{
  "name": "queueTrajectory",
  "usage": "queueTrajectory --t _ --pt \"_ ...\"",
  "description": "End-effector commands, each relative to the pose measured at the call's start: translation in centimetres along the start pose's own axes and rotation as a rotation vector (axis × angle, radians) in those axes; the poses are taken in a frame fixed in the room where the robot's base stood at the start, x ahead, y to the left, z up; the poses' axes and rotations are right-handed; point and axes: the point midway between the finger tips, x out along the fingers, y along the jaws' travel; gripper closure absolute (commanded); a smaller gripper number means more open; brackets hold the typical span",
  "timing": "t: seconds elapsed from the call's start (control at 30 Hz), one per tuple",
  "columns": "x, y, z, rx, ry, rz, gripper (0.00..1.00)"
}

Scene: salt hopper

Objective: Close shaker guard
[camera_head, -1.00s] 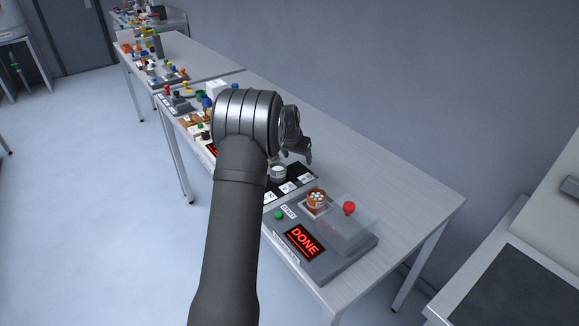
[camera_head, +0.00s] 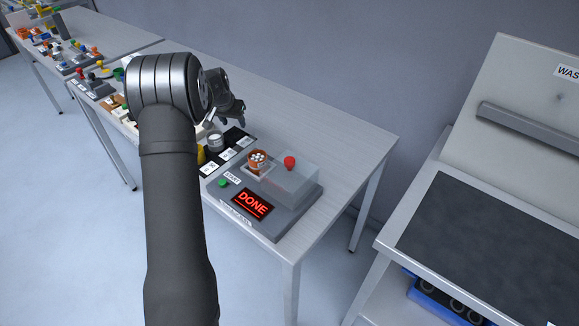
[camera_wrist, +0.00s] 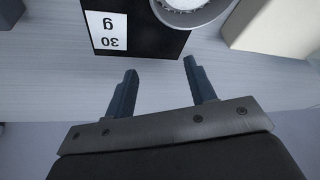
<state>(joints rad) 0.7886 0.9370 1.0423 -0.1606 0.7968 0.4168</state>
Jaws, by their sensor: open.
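The shaker is a grey machine (camera_head: 225,202) near the right end of the table, with a lit red DONE display (camera_head: 252,204) and a green START button (camera_head: 223,183). Its clear guard (camera_head: 296,186), with a red knob (camera_head: 289,162), stands at the right part of the machine. An orange jar (camera_head: 258,166) holding white pieces stands uncovered to the left of the guard. My gripper (camera_head: 233,120) is above the table behind the machine, apart from the guard. In the wrist view my gripper (camera_wrist: 159,70) is open, with nothing between the fingers.
A black strip (camera_head: 232,146) with white labels lies left of the machine and bears a metal cup (camera_head: 215,141). Its 30 g label (camera_wrist: 107,31) shows in the wrist view. A dark-topped bench (camera_head: 490,240) stands at right. The table behind the machine is clear.

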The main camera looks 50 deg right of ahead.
Motion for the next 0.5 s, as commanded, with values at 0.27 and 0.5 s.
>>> queueTrajectory --t 0.27,0.5 --pt "-5.0 12.4 0.0 0.401 -0.080 -0.043 1.00" --pt "-11.8 24.6 3.1 0.891 -0.163 -0.139 1.00"
